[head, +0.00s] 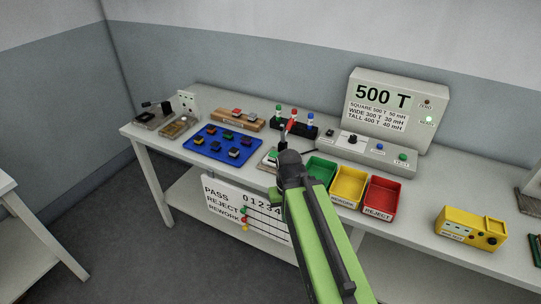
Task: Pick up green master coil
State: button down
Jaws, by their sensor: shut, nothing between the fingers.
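My green arm reaches up from the bottom right, and my dark gripper (289,158) is at its end, over the front part of the bench. It is shut and I see nothing held in it. A small green-topped piece (272,155) sits on a light base just left of the gripper, partly hidden by it. Another green-topped piece (279,110) stands upright at the left of a black rack (305,133), behind the gripper. I cannot tell which of these is the green master coil.
A blue tray (205,133) with several dark parts lies left. Green (321,168), yellow (348,185) and red (381,196) bins stand right of the gripper. A grey meter (385,140) reads 500 T behind them. A yellow box (470,230) is farther right.

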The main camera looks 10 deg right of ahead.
aim_at(272, 156)
jog(key=z, duration=0.05)
jog(key=k, duration=0.65)
jog(key=u, duration=0.45)
jog(key=i, duration=0.85)
jog(key=u, duration=0.7)
jog(key=i, duration=0.8)
jog(key=u, duration=0.05)
